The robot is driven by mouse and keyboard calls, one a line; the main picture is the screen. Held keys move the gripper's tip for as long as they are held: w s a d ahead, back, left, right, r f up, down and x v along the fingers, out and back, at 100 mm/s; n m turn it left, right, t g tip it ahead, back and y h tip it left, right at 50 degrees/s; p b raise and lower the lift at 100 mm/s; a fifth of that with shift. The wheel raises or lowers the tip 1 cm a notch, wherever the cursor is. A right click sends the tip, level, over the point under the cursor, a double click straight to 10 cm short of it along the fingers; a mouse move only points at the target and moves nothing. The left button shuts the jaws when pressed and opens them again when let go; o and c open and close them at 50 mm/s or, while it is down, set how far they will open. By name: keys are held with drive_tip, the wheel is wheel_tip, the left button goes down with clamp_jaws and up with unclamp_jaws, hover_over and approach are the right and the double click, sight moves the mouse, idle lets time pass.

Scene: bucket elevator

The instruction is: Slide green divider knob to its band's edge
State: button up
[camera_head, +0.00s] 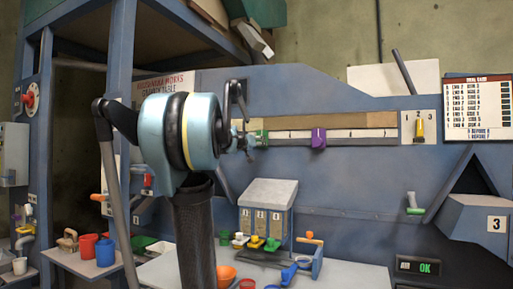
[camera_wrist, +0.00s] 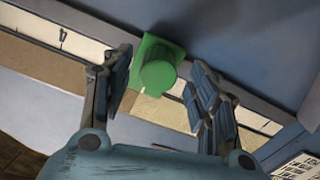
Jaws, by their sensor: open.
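The green divider knob (camera_head: 262,136) sits at the left part of a long rail on the blue panel. In the wrist view the green knob (camera_wrist: 157,72) has a square green plate and a round grip. My gripper (camera_wrist: 160,65) is open, with one finger on each side of the knob and gaps showing. In the head view my gripper (camera_head: 249,141) is at the rail's left part, partly covering the knob's left side. The tan band (camera_head: 345,120) runs above a white marked scale strip (camera_head: 360,133). My arm hides the rail's left end.
A purple knob (camera_head: 318,138) sits on the same rail to the right. A yellow lever (camera_head: 419,128) on a numbered plate is past the rail's right end. A grey box (camera_head: 270,192) and several small coloured cups stand on the table below.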

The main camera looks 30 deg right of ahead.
drive_tip(key=v, duration=0.8)
drive_tip(key=shift+s+a, duration=0.2)
drive_tip(key=shift+a, duration=0.05)
drive_tip(key=shift+s+a, duration=0.1)
